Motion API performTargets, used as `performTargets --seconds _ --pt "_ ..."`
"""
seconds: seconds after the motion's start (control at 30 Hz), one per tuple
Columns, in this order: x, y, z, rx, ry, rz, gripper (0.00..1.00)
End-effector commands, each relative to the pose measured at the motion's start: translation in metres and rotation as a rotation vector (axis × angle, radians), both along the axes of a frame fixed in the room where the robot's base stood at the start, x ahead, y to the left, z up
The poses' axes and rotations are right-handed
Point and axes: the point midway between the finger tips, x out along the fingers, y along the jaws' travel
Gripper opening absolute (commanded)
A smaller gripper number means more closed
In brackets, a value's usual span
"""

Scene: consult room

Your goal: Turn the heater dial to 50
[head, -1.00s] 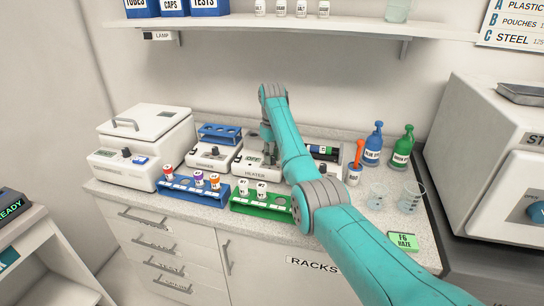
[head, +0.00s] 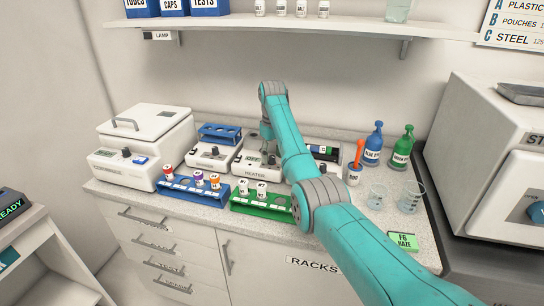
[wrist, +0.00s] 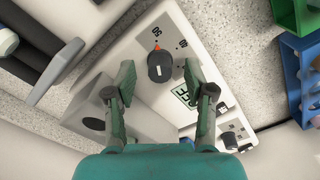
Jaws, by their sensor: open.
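The white heater (head: 255,171) stands on the counter in the middle of the head view, its front label and small display (head: 254,158) showing. In the wrist view its black dial (wrist: 160,67) has an orange mark on the side towards a printed 50. The heater's display (wrist: 182,94) appears to read OFF. My gripper (wrist: 158,78) is open, with one finger to each side of the dial and visible gaps between. Whether the fingertips are level with the dial or above it I cannot tell. In the head view my gripper (head: 267,149) is over the heater, and the dial is hidden.
A similar white device (head: 213,155) stands left of the heater. A blue rack (head: 190,190) and a green rack (head: 262,202) with tubes stand in front. An orange-handled item (head: 358,154) and bottles (head: 373,146) are to the right. A shelf (head: 300,24) hangs above.

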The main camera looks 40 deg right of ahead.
Motion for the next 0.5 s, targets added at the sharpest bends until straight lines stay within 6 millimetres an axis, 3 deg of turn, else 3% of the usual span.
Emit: performTargets --seconds 0.33,0.5 --pt "0.001 0.000 0.050 -0.001 -0.002 0.000 0.54" --pt "0.000 0.000 0.066 0.000 -0.001 0.000 0.54"
